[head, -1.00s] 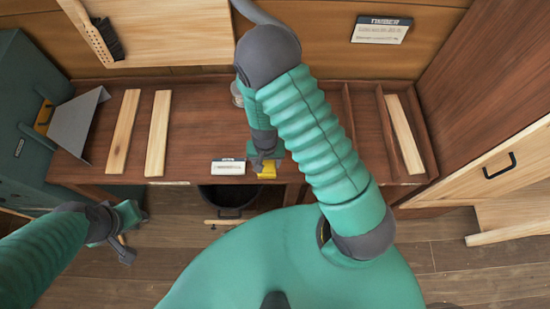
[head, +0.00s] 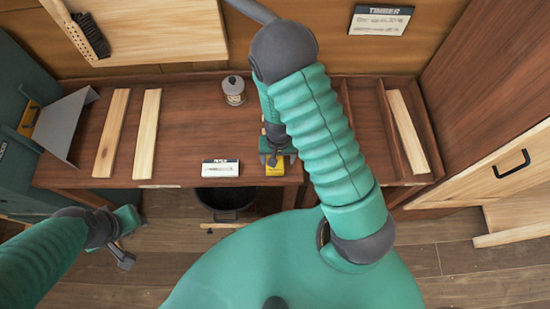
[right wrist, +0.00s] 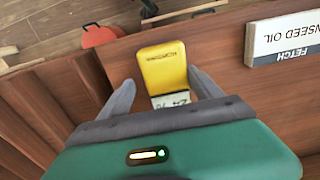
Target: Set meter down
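The yellow meter (head: 275,168) is at the front edge of the bench (head: 190,120), right of a small white label card. In the right wrist view the meter (right wrist: 163,72) lies between my right gripper's fingers, its small display toward the palm. My right gripper (head: 277,158) is open around it; in the wrist view the fingers (right wrist: 162,80) stand on both sides, with a gap visible at the left one. The meter appears to rest on the bench top. My left gripper (head: 124,244) hangs low in front of the bench at the left, away from the meter; its finger opening is unclear.
A label card (head: 220,168) reading linseed oil in the wrist view (right wrist: 285,38) stands left of the meter. A can (head: 233,90) stands behind. Two wooden strips (head: 111,133) lie at the left. A dark bucket (head: 226,200) is under the bench. Dividers rise at the right.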

